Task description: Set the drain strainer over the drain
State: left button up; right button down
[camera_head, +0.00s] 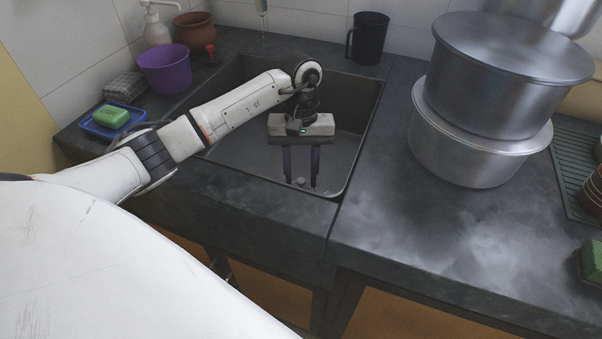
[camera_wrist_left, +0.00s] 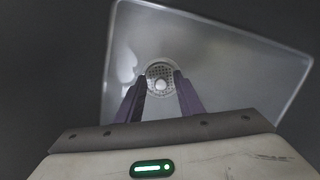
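The drain strainer (camera_wrist_left: 152,73) shows in the left wrist view as a round perforated metal disc with a pale knob in its middle. It appears to lie on the sink floor; the drain itself cannot be made out separately. In the head view only a small part of the strainer (camera_head: 299,182) shows, low between the fingers. My left gripper (camera_head: 300,184) points down into the sink. Its two dark fingers are apart, one on each side of the knob in the wrist view (camera_wrist_left: 160,78), with visible gaps. My right gripper is not in view.
The sink (camera_head: 362,125) has raised walls around my left gripper. A black mug (camera_head: 369,38) stands behind it. Stacked steel pots (camera_head: 470,150) stand to the right. A purple bowl (camera_head: 166,70) and a blue soap tray (camera_head: 97,128) are at the left.

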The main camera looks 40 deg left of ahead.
pick_arm(q)
notch_tip(320, 180, up, 12)
jog(key=w+a+p, duration=0.1)
jog(key=shift+w, duration=0.2)
dwell(0.3)
dwell(1.3)
